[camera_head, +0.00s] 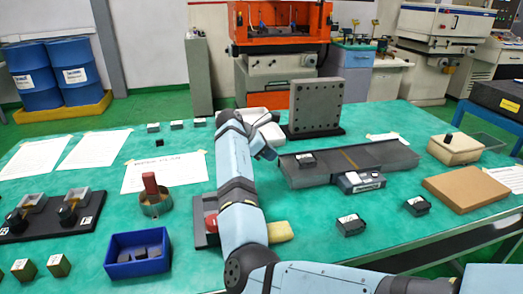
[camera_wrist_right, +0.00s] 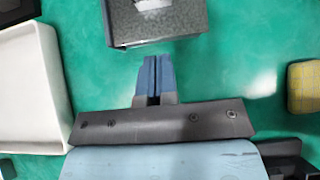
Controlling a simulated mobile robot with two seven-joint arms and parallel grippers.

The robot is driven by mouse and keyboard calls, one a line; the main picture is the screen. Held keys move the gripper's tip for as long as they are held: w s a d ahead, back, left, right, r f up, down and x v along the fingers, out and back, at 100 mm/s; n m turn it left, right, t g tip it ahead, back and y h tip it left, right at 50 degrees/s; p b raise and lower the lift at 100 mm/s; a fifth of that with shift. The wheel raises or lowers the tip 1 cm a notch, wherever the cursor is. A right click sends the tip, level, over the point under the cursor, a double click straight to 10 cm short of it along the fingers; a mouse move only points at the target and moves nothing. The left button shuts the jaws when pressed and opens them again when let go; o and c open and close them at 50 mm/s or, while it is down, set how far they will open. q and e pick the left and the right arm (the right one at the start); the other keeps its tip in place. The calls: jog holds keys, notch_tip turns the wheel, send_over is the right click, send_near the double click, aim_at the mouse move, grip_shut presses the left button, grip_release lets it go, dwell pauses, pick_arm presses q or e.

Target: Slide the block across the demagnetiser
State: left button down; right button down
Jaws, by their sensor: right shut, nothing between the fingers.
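The demagnetiser (camera_head: 375,157) is a long, flat grey plate with a brownish line across its middle and a small labelled control box (camera_head: 361,182) at its front. A small dark block (camera_head: 306,160) with a white label sits on the plate's left part. My right gripper (camera_head: 268,153) is just left of the plate's left end. In the right wrist view its blue fingers (camera_wrist_right: 153,78) are together and empty, pointing at the grey end of the demagnetiser (camera_wrist_right: 150,33) with green mat showing between. A white label shows at that view's top edge. My left gripper is out of view.
A grey drilled angle plate (camera_head: 316,105) stands behind the demagnetiser. Dark blocks (camera_head: 351,224) lie in front of it. A yellow sponge (camera_head: 281,232) lies beside my right arm; a white tray (camera_wrist_right: 30,90) is left of the gripper in the wrist view. A brown board (camera_head: 468,188) lies at right.

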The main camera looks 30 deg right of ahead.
aim_at(297, 162)
jog(key=x, duration=0.4)
jog(key=shift+f+b, duration=0.1)
jog(key=shift+b, duration=0.3)
jog(key=shift+s+d+b, duration=0.2)
jog(key=shift+d+b, duration=0.1)
jog(key=shift+d, duration=0.85)
jog(key=shift+s+d+r, duration=0.15)
jog(key=shift+d+r, duration=0.05)
jog(key=shift+d, duration=0.45)
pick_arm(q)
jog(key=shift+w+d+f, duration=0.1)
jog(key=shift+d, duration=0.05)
